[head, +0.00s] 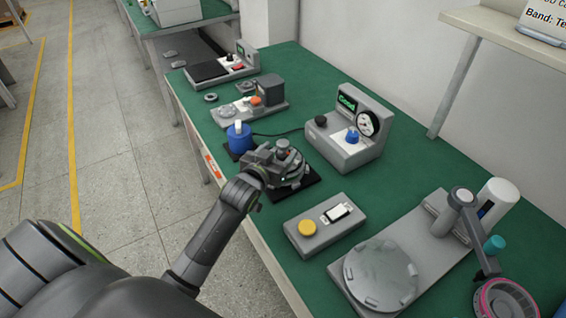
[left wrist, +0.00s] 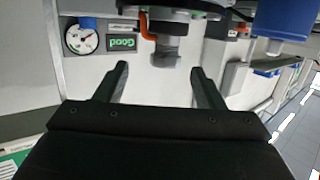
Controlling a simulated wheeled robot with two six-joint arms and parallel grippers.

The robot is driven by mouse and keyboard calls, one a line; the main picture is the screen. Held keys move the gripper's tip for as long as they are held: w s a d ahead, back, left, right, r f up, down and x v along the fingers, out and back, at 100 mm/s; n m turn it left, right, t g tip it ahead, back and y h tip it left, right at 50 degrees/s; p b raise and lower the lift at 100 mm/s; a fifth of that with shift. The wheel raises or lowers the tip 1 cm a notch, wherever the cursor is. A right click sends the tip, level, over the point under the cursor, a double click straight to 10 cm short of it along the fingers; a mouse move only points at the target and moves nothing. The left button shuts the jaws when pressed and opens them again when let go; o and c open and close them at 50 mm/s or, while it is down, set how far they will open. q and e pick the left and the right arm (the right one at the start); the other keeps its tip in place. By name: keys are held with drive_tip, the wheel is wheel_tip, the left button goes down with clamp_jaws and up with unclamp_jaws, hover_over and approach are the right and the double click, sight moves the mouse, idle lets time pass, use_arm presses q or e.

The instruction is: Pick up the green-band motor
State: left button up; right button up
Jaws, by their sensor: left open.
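A round grey motor-like part (head: 292,174) sits on a black pad at the near edge of the green table in the head view. My left gripper (head: 272,158) is over its left side and hides part of it; I cannot make out a green band. In the left wrist view, my left gripper (left wrist: 162,85) has its two fingers apart. A grey shaft-like stub (left wrist: 165,50) with an orange piece beside it shows beyond and between the fingertips. Nothing is visibly held. My right gripper is not in view.
A tester with a gauge (head: 368,123) and a "Good" display stands behind the motor. A blue container (head: 239,139) is just left. A box with a yellow button (head: 307,228), a round grey plate (head: 381,272) and a pink-rimmed ring (head: 506,300) lie to the right.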

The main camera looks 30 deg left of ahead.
sight(283, 142)
use_arm(q)
drive_tip(key=w, duration=0.2)
drive_tip(key=w+a+p, duration=0.1)
drive_tip(key=shift+w+f, duration=0.45)
drive_tip(key=shift+w, duration=0.5)
clamp_jaws()
drive_tip(key=shift+r, duration=0.25)
